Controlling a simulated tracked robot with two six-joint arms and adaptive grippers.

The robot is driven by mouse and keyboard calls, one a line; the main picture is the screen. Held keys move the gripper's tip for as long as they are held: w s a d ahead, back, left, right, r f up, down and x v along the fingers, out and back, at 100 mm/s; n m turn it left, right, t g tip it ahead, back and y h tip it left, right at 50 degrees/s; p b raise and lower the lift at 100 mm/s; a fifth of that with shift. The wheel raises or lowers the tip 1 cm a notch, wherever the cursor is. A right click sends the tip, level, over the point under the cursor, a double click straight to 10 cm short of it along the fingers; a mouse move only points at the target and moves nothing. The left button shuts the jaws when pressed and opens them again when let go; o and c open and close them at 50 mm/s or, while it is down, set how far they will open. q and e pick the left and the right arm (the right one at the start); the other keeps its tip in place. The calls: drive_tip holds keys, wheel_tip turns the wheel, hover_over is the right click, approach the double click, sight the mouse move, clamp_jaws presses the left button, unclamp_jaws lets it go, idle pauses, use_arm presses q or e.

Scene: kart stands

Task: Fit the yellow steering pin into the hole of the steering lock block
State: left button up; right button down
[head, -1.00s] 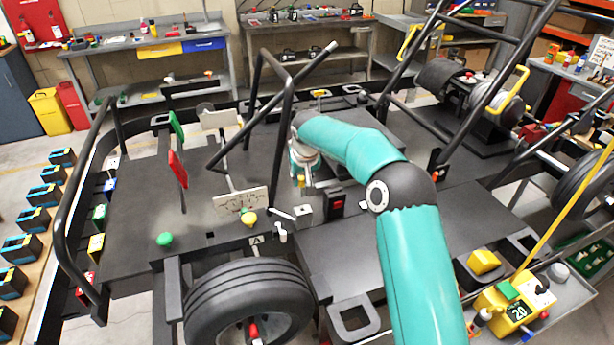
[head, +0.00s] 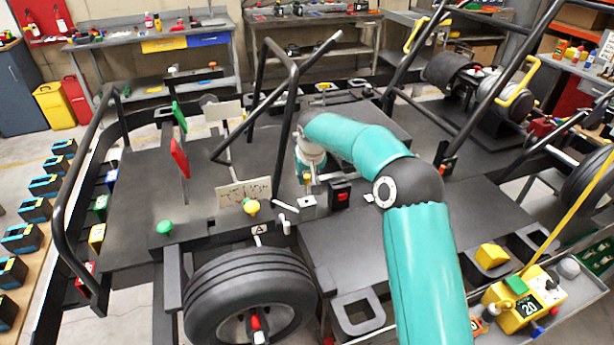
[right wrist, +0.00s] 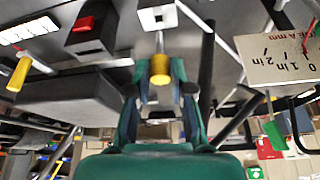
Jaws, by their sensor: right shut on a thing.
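My right gripper (head: 309,181) reaches down over the kart deck beside the small silver steering lock block (head: 308,206). In the right wrist view the gripper (right wrist: 160,86) is shut on the yellow steering pin (right wrist: 159,68). The yellow grip is between the fingers. The pin's thin metal shaft points toward the steering lock block (right wrist: 157,16), and its tip shows at the block's near edge. I cannot tell whether the tip is in the hole. In the head view the pin is small and mostly hidden by the gripper. My left gripper is not in view.
A black box with a red button (head: 340,194) stands close right of the block. A pale marked plate (head: 243,193) and a yellow knob (head: 251,206) are to the left. Black roll-bar tubes (head: 283,130) rise behind. A large tyre (head: 250,293) is in front.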

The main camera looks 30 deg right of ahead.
sight(308, 204)
drive_tip(key=shift+f+b, duration=2.5)
drive_tip(key=shift+f, duration=0.8)
drive_tip(key=shift+s+f+b, duration=0.1)
drive_tip(key=shift+f+b, duration=0.2)
drive_tip(key=shift+f, duration=0.05)
drive_tip(key=c, duration=0.9)
unclamp_jaws()
drive_tip(key=shift+c, duration=0.2)
drive_tip(key=shift+r, duration=0.1)
drive_tip(key=v, duration=1.1)
drive_tip(key=shift+s+r, duration=0.2)
drive_tip(key=shift+r, duration=0.1)
